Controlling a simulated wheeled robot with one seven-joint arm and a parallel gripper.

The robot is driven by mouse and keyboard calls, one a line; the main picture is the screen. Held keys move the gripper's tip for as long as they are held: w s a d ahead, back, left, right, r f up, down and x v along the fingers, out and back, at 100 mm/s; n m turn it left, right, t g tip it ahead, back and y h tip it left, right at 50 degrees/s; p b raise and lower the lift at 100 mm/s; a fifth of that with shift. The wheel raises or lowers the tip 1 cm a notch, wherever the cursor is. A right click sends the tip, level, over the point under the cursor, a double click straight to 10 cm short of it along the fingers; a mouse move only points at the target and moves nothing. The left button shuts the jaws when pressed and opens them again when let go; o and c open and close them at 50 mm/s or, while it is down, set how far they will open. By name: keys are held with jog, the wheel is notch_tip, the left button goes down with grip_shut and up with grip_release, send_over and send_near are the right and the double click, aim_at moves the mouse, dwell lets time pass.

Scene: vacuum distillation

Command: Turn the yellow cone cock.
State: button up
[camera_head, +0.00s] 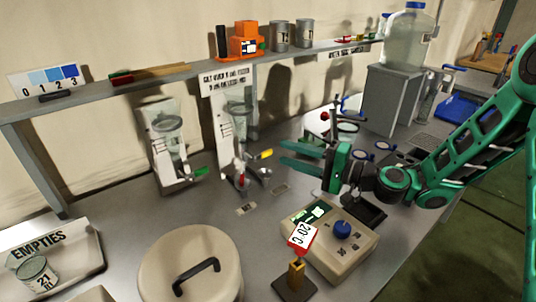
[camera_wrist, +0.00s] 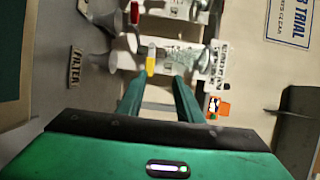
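The yellow cone cock (camera_head: 262,154) sticks out to the right from the glass apparatus on the second white stand (camera_head: 234,130). In the wrist view the yellow handle (camera_wrist: 151,60) lies just beyond the fingertips, nearer the left finger. My gripper (camera_head: 283,155) is to the right of the cock, its fingers pointing left at it. The fingers are apart and nothing shows between them in the wrist view (camera_wrist: 158,84). I cannot tell the exact gap to the handle.
A red handle (camera_head: 240,155) is close to the yellow one. A first stand with a green handle (camera_head: 200,172) is to the left. A control box with a blue knob (camera_head: 342,229) and a 20 C sign (camera_head: 302,235) stand in front. A shelf (camera_head: 190,73) runs behind.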

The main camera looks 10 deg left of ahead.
aim_at(269, 154)
jog(key=a, duration=0.2)
jog(key=w+a+f, duration=0.1)
jog(key=a, duration=0.2)
jog(key=w+a+f, duration=0.1)
jog(key=a, duration=0.1)
jog(key=shift+a+f, duration=0.1)
jog(key=shift+a, duration=0.05)
grip_shut()
